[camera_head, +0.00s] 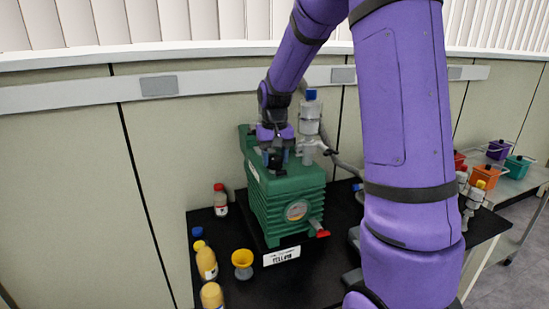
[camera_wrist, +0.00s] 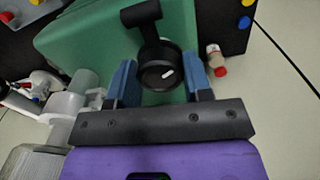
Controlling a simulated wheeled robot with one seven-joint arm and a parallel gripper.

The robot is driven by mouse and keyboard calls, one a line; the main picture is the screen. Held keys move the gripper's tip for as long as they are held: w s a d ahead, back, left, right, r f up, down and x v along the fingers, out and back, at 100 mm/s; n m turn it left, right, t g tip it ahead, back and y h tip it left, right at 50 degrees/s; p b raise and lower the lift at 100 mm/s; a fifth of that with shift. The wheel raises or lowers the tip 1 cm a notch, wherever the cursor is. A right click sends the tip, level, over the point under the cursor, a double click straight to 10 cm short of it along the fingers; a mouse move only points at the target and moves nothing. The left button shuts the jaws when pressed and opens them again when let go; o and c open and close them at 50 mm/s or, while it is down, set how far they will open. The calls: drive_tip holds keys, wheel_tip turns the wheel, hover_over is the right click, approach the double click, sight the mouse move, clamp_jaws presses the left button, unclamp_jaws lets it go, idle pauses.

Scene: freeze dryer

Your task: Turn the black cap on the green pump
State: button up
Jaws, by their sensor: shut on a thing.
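The green pump (camera_head: 284,200) stands on the black table with a round gauge and a red-handled tap on its front. It also fills the upper middle of the wrist view (camera_wrist: 82,38). The black cap (camera_wrist: 158,70) is on top of the pump, with a short white mark on its face and a black fitting beside it. My gripper (camera_wrist: 158,82) is over the pump top with its blue fingers on either side of the cap, shut on it. In the head view my gripper (camera_head: 274,157) points down, and the cap is mostly hidden beneath it.
A grey metal fitting with a blue top (camera_head: 310,115) stands close to the right of my gripper. A red-capped bottle (camera_head: 220,200), yellow bottles (camera_head: 206,262) and a yellow funnel (camera_head: 242,262) stand left of the pump. Coloured baskets (camera_head: 485,177) are at the right. The wall is close behind.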

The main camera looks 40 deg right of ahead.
sight(275, 158)
drive_tip(key=n, duration=0.3)
drive_tip(key=shift+n, duration=0.3)
drive_tip(key=shift+d+n, duration=0.1)
drive_tip(key=shift+n, duration=1.7)
drive_tip(key=o, duration=0.7)
drive_tip(key=shift+c, duration=0.2)
drive_tip(key=shift+r, duration=0.1)
wheel_tip(275, 158, up, 11)
